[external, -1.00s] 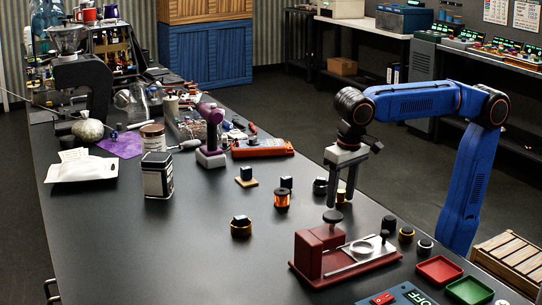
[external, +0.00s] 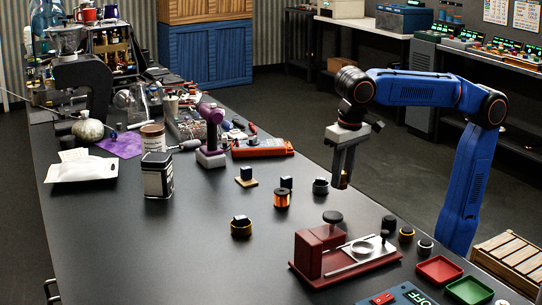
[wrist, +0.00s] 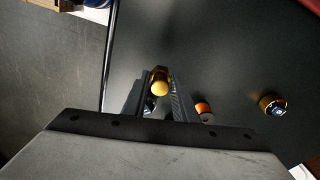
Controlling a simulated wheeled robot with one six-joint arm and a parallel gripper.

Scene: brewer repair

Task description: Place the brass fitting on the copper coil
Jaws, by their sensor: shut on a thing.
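The brass fitting (external: 344,181) is between the fingertips of my gripper (external: 342,182), which is shut on it above the right side of the bench. Its round golden end (wrist: 160,88) shows between the fingers (wrist: 159,100) in the wrist view. The copper coil (external: 282,199) is a small orange spool with dark ends, standing upright on the bench to the left of my gripper. It also shows in the wrist view (wrist: 204,109), right of the fingers and partly hidden by them. The fitting and the coil are apart.
A dark ring (external: 320,187) stands between the coil and my gripper. A gold-and-black part (external: 241,228) and a small wooden-based block (external: 246,177) stand left of the coil. A red press-like fixture (external: 320,248) is in front. The bench's front left is clear.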

